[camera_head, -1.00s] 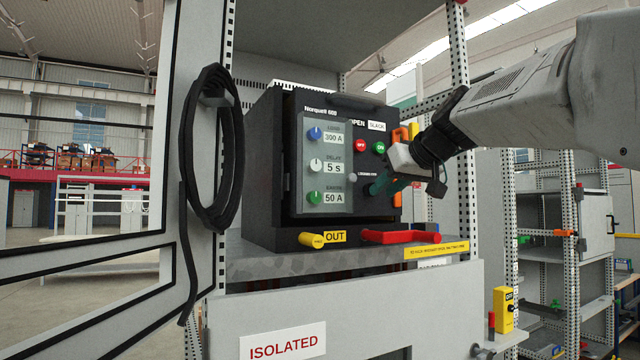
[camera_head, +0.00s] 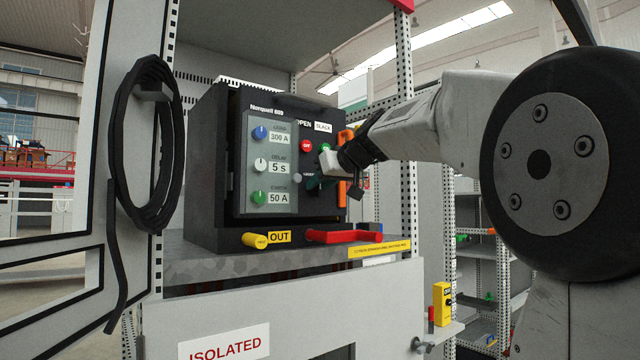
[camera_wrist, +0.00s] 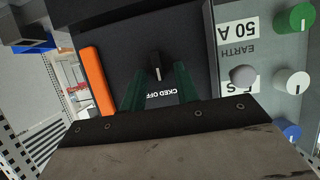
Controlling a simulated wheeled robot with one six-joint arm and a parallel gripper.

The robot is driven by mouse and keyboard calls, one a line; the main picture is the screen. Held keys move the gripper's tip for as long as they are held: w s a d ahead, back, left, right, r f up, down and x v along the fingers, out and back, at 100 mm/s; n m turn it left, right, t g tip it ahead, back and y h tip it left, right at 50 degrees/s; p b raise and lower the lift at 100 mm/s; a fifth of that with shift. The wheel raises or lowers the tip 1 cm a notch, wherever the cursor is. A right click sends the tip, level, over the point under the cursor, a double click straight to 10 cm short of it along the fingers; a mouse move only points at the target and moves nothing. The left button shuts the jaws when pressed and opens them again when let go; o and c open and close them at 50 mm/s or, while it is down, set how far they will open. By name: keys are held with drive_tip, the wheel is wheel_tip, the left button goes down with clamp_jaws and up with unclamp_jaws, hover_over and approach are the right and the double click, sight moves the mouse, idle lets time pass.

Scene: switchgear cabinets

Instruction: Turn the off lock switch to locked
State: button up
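The off lock switch is a small black knob (camera_wrist: 154,68) with a white pointer line, on the black breaker front (camera_head: 228,160). In the wrist view it sits above partly hidden upside-down lettering that reads "CKED OFF". My gripper (camera_wrist: 158,78) has two green fingers, apart, one on each side of the knob. I cannot tell whether either finger touches it. In the head view my gripper (camera_head: 318,182) is at the right part of the front, below the red and green buttons, and hides the knob.
Blue, white and green dials (camera_head: 260,164) are left of my gripper. An orange handle (camera_wrist: 97,80) is close beside one finger. A red handle (camera_head: 345,237) and a yellow knob (camera_head: 256,240) marked OUT are below. An open door with a coiled black cable (camera_head: 147,130) stands at left.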

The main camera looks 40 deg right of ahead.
drive_tip(key=shift+s, duration=0.1)
clamp_jaws()
drive_tip(key=shift+d+f+m+t+y, duration=0.4)
drive_tip(key=shift+m+y, duration=0.8)
drive_tip(key=shift+m, duration=1.05)
drive_tip(key=shift+d+f+m+t+y, duration=0.25)
drive_tip(key=shift+m+t+y, duration=0.3)
drive_tip(key=shift+m+y, duration=1.15)
drive_tip(key=shift+d+f+m+t+y, duration=0.25)
drive_tip(key=shift+f+m+t+y, duration=0.35)
drive_tip(key=shift+m, duration=2.15)
drive_tip(key=shift+r, duration=0.2)
